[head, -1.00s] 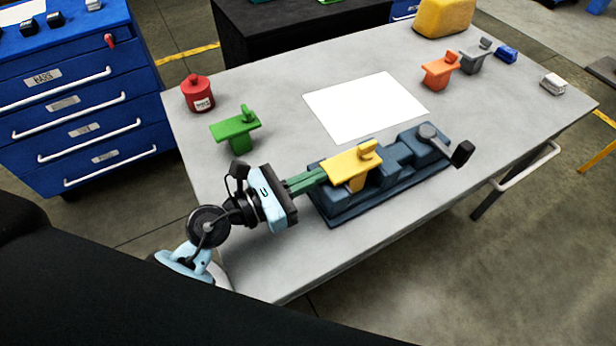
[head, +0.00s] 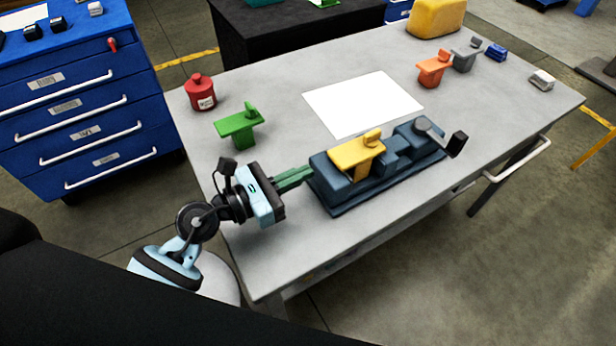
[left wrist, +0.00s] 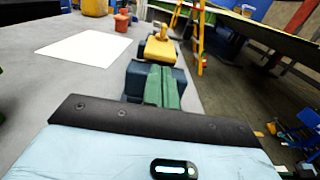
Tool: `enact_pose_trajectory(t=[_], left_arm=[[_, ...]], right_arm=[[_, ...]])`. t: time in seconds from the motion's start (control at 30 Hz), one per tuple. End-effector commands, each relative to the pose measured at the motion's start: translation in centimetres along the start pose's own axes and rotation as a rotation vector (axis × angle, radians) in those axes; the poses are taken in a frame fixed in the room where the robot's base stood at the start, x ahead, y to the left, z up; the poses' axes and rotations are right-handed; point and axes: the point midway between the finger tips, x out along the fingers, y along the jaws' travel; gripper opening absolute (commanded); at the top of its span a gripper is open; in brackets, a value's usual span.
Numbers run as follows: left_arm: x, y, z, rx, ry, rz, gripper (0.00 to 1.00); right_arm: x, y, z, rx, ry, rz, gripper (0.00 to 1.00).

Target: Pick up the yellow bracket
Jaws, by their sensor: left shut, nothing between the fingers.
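The yellow bracket (head: 357,150) sits in the dark blue vise (head: 345,199) on the grey table. It also shows in the left wrist view (left wrist: 160,49), just beyond my fingers. My left gripper (head: 309,172) is shut and empty, with its green fingers together at the left end of the vise, short of the bracket. In the left wrist view the closed green fingers (left wrist: 161,86) point toward the bracket and hide part of the vise. My right gripper is in neither view.
A green bracket (head: 238,125) and a red canister (head: 200,92) stand at the table's left. A white sheet (head: 363,103) lies behind the vise. Orange (head: 434,69) and grey (head: 465,57) brackets stand at the back right. The front right tabletop is clear.

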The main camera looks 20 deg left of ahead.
Motion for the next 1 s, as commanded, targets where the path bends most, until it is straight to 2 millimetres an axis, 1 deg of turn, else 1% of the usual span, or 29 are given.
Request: enact_pose_trajectory(t=[0.03, 0.2, 0.3, 0.4, 0.5, 0.6, 1.0], left_arm=[[-1.5, -0.1, -0.5, -0.001, 0.008, 0.0, 0.0], [-5.0, -0.2, -0.5, -0.002, 0.009, -0.002, 0.0], [-6.8, -0.2, -0.6, -0.003, 0.009, 0.0, 0.0], [-8.1, -0.2, -0.5, -0.004, 0.007, 0.0, 0.0], [-9.0, -0.1, -0.4, -0.002, 0.006, 0.0, 0.0], [-9.4, -0.1, -0.2, -0.001, 0.003, 0.0, 0.0], [-9.5, -0.1, -0.1, -0.004, 0.0, 0.001, 0.0]], right_arm=[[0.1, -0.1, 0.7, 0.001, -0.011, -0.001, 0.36], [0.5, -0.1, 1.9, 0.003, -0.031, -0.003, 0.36], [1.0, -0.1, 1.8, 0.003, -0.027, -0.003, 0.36], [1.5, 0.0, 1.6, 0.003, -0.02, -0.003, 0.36], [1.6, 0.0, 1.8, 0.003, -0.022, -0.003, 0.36], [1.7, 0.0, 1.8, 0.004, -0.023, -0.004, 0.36], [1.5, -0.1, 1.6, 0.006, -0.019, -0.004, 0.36]])
